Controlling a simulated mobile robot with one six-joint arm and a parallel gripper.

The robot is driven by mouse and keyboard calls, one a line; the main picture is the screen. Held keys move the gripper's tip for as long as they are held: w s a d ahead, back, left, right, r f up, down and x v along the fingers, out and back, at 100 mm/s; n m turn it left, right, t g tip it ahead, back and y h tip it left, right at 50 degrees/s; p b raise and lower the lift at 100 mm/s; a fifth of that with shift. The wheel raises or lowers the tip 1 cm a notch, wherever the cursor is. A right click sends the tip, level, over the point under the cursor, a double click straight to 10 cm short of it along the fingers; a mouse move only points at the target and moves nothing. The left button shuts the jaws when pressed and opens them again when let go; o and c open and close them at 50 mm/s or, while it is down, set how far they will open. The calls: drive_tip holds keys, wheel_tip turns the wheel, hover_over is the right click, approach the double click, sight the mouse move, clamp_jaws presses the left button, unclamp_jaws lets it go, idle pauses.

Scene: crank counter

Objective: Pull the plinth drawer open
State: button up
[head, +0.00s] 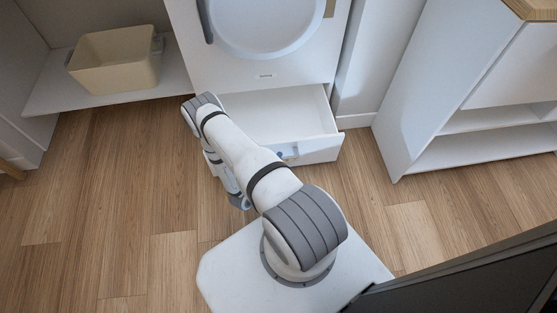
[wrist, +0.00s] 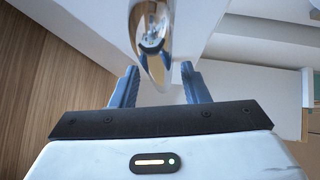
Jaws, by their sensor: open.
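The plinth drawer (head: 312,151) is a white drawer under a white front-loading machine. It stands pulled out, and its inside shows as empty in the part I can see. My arm covers its left part. In the wrist view, a shiny rounded metal handle (wrist: 151,28) runs down from the top of the picture on the white drawer front (wrist: 93,22). My gripper (wrist: 158,74) has its two blue fingers apart, one on each side of the handle's lower end. I cannot tell whether either finger touches it.
The white machine (head: 270,72) stands above the drawer. A beige bin (head: 115,62) sits on a low white shelf (head: 105,98) at left. A white open-shelved unit (head: 435,75) stands at right. Wooden floor (head: 120,190) is clear at left.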

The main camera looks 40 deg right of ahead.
drive_tip(key=f+p+v, duration=0.1)
drive_tip(key=v, duration=0.5)
drive_tip(key=shift+a+r+p, duration=0.25)
drive_tip(key=shift+r+p, duration=0.05)
drive_tip(key=shift+r, duration=0.2)
drive_tip(key=shift+s, duration=0.15)
